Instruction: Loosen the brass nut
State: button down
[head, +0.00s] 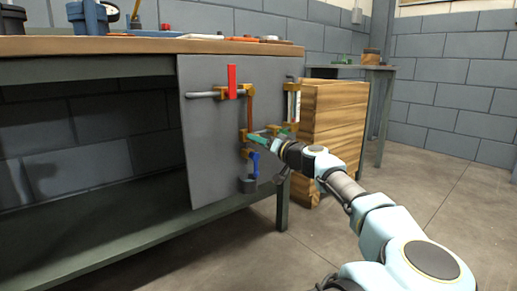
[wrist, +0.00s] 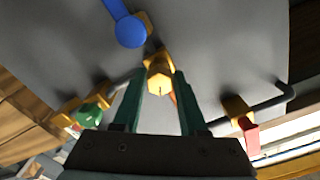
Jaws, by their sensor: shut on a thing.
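The brass nut (wrist: 158,80) is a six-sided fitting on the pipework of a grey upright panel (head: 212,135). In the wrist view it sits between the tips of my gripper (wrist: 160,76), which has two green fingers. My gripper is shut on the nut, one finger on each side. In the head view my gripper (head: 258,139) reaches the panel from the right, and its fingers hide most of the nut. A copper-coloured pipe (head: 250,110) runs above this spot.
A red lever (head: 232,82) is above my gripper, a blue handle (head: 255,163) just below. A green round handle (wrist: 88,114) is on the left in the wrist view. A wooden crate (head: 333,135) stands right of the panel. The workbench top (head: 140,46) holds several items.

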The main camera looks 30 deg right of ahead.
jog(key=shift+d+f+n+b, duration=0.1)
jog(key=shift+n+b, duration=1.5)
jog(key=shift+n, duration=0.7)
jog(key=shift+c, duration=2.2)
grip_release()
jog(key=s+d+p, duration=0.2)
jog(key=s+p, duration=0.1)
jog(key=s, duration=0.7)
jog(key=shift+s+p, duration=0.3)
jog(key=shift+s, duration=0.05)
jog(key=shift+a, duration=0.1)
